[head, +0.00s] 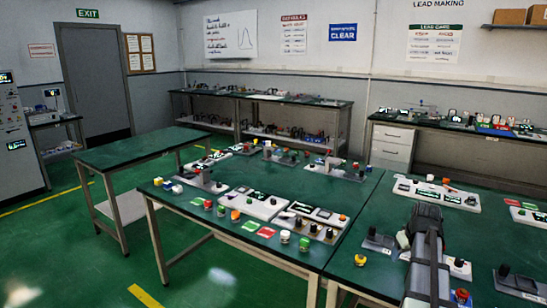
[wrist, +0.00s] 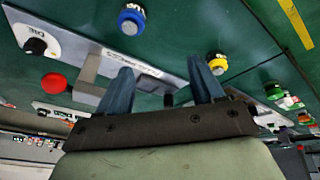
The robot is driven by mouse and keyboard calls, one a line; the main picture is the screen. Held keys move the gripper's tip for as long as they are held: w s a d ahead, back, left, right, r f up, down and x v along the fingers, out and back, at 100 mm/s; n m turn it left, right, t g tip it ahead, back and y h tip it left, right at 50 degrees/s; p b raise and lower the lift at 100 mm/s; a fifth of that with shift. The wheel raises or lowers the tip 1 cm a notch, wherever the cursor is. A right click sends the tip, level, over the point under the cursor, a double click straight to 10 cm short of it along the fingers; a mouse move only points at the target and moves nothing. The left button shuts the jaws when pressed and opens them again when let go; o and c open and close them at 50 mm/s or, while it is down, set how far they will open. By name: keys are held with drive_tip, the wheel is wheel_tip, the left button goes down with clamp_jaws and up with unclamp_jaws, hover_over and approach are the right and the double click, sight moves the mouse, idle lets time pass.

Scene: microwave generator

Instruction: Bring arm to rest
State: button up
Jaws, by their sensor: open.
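My gripper (wrist: 160,68) shows in the wrist view with its two blue fingers spread apart and nothing held between them. A long pale panel (wrist: 65,45) with a black knob and a label lies beyond the fingers; I cannot tell how far the fingertips are from it. A grey bracket (wrist: 88,72) stands just left of the left finger. In the head view, my arm (head: 428,250) extends over the green table at the lower right. My fingers cannot be made out there.
A blue button (wrist: 131,19), a yellow button (wrist: 217,63) and a red button (wrist: 54,83) surround the panel. In the head view, the worktable (head: 345,240) carries several control panels and loose buttons. The side table (head: 140,150) at the left is bare.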

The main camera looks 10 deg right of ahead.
drive_tip(key=w+a+f+n, duration=0.2)
drive_tip(key=w+a, duration=0.3)
drive_tip(key=a, duration=0.5)
drive_tip(key=w+a+f+n, duration=0.15)
drive_tip(key=w+a, duration=0.35)
drive_tip(key=a, duration=0.5)
drive_tip(key=w+a+f+n, duration=0.25)
drive_tip(key=w+a, duration=0.25)
drive_tip(key=a, duration=0.4)
drive_tip(key=a+f, duration=0.4)
drive_tip(key=a, duration=0.1)
drive_tip(key=s+a+f+m+g+y, duration=0.1)
drive_tip(key=s+a+f+g, duration=0.15)
drive_tip(key=s+f, duration=0.9)
drive_tip(key=s+a+f+m+g, duration=0.1)
drive_tip(key=s+a+f+g, duration=0.15)
drive_tip(key=s+f, duration=0.95)
drive_tip(key=s+f+m+g, duration=0.1)
drive_tip(key=s+f+g, duration=0.1)
drive_tip(key=s+f, duration=0.3)
drive_tip(key=s+a+f+m+g, duration=0.1)
drive_tip(key=s+f, duration=0.5)
drive_tip(key=s, duration=0.7)
drive_tip(key=s+f+m+g, duration=0.1)
drive_tip(key=s+f+g, duration=0.1)
drive_tip(key=s+f, duration=0.3)
drive_tip(key=s, duration=0.4)
drive_tip(key=shift+s+a+f+m+g+y, duration=0.3)
drive_tip(key=shift+s+a+m, duration=0.1)
